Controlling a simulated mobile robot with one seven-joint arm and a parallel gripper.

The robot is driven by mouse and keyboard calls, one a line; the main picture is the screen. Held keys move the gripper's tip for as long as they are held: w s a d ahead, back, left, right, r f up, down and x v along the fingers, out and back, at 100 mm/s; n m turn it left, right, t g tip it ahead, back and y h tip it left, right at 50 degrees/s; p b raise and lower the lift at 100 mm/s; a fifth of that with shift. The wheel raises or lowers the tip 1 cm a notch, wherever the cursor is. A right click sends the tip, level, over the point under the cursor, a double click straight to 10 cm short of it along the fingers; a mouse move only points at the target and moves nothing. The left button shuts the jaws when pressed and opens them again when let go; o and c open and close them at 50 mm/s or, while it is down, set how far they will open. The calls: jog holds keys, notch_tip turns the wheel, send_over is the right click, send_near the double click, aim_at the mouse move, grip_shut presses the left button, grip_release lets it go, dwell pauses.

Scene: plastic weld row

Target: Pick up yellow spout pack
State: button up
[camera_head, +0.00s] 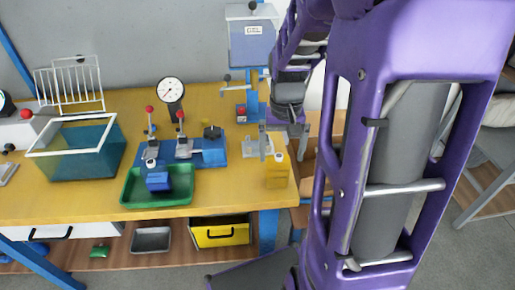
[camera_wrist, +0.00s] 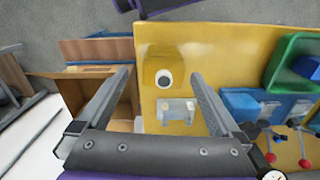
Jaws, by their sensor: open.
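The yellow spout pack (camera_head: 276,174) stands upright near the right end of the yellow bench top, with a white spout ring near its top. In the wrist view the yellow spout pack (camera_wrist: 160,62) lies ahead, between the lines of my two fingers, its round spout with a dark centre facing the camera. My gripper (camera_head: 282,145) is open, its fingers at the pack's upper part in the head view. In the wrist view my gripper (camera_wrist: 161,78) has nothing between its fingers that I can see held. Whether a finger touches the pack I cannot tell.
A small clear bracket (camera_wrist: 176,108) stands close by the pack. A green tray (camera_head: 130,188) holds a blue block (camera_head: 158,181). A blue clamp fixture (camera_head: 209,151) and a GEL dispenser (camera_head: 251,45) stand nearby. A wooden crate-like unit (camera_wrist: 108,98) adjoins the bench end.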

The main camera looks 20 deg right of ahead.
aim_at(278, 169)
jog(key=f, duration=0.2)
jog(key=f+b, duration=0.1)
jog(key=f, duration=0.3)
jog(key=shift+w+a+f, duration=0.15)
jog(key=shift+w+f, duration=0.15)
jog(key=c, duration=1.3)
notch_tip(278, 169, up, 10)
jog(key=shift+r+p, duration=0.1)
jog(key=shift+p, duration=0.8)
